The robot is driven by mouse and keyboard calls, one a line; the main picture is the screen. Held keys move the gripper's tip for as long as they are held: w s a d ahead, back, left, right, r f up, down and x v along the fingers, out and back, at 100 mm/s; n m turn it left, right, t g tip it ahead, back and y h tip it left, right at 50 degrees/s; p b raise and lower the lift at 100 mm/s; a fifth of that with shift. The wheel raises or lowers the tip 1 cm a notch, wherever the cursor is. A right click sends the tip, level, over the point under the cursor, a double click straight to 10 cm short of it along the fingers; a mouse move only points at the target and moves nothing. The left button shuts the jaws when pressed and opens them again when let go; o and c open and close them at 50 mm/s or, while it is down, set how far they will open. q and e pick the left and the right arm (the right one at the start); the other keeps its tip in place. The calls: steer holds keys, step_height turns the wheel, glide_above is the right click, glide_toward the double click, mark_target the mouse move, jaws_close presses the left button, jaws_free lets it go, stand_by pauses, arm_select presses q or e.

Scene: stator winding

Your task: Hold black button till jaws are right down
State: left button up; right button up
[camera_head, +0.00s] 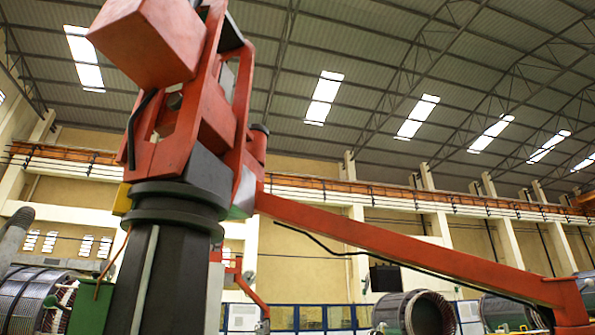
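A large red and black machine (180,215) fills the left and middle of the head view. It has a dark upright column and a red block-shaped head at the top. A long red arm (400,244) runs from it down to the lower right. I cannot make out a black button, and I cannot tell any part of the machine as jaws. Neither of my grippers shows in this view.
Dark ring-shaped stators stand at the lower left (30,300) and lower right (432,314). A small black screen (385,279) shows behind the red arm. A blue-framed partition (312,318) runs along the back of the hall.

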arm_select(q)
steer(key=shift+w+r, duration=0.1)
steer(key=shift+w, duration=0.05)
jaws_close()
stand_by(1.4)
